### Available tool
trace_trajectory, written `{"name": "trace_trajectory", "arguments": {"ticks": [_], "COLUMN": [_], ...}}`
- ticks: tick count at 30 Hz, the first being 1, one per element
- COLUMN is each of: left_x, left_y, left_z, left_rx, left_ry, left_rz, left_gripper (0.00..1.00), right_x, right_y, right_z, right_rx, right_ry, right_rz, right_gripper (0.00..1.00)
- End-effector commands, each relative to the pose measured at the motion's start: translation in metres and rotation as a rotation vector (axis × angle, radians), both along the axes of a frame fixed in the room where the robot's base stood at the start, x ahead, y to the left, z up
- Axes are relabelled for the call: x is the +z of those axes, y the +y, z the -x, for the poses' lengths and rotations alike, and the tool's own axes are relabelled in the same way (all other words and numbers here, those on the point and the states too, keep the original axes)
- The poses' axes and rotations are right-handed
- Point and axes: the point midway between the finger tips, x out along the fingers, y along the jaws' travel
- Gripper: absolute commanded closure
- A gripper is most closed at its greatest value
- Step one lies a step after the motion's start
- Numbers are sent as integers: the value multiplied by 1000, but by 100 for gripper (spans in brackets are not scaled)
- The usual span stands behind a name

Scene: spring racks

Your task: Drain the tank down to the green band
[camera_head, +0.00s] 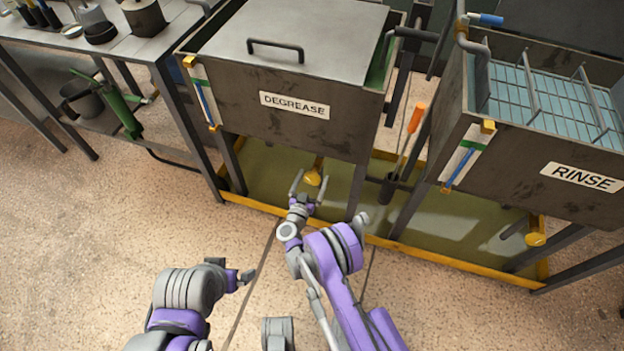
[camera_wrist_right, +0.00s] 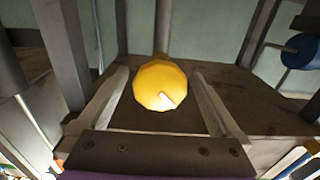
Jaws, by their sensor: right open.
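The DEGREASE tank (camera_head: 235,100) is a dark metal box with a lid. Its sight gauge (camera_head: 203,98) at the left front corner has a blue column and a green band near the top. Under the tank is a yellow drain knob (camera_head: 313,178). My right gripper (camera_head: 310,181) is open at this knob. In the right wrist view the yellow knob (camera_wrist_right: 160,84) sits between the spread fingers (camera_wrist_right: 160,90), with gaps on both sides. My left gripper (camera_head: 244,277) is low at the left, away from the tank; its jaws are unclear.
A yellow-edged drip tray (camera_head: 450,257) lies under both tanks. The RINSE tank (camera_head: 510,140) stands right, with its own gauge (camera_head: 466,163) and yellow knob (camera_head: 536,239). An orange-handled tool (camera_head: 416,118) hangs between them. A bench (camera_head: 150,45) stands left. Floor in front is clear.

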Motion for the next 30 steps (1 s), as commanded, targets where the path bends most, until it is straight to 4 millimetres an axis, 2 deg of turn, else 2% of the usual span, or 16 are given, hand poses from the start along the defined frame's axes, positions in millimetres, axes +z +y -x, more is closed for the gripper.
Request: {"name": "trace_trajectory", "arguments": {"ticks": [1, 2, 14, 23, 30], "left_x": [0, 0, 0, -6, -25], "left_y": [0, 0, 0, 0, 0], "left_z": [0, 0, 0, -1, -2], "left_rx": [0, 0, 0, 0, 0], "left_ry": [0, 0, 0, 2, 8], "left_rz": [0, 0, 0, 0, 0], "left_gripper": [0, 0, 0, 0, 0], "right_x": [0, 0, 0, -1, -3], "right_y": [0, 0, 0, 0, 1], "right_z": [0, 0, 0, 0, 0], "right_rx": [0, 0, -1, -1, -2], "right_ry": [0, 0, 0, -13, -56], "right_rz": [0, 0, 0, -39, -172], "right_gripper": [2, 7, 79, 79, 79]}}
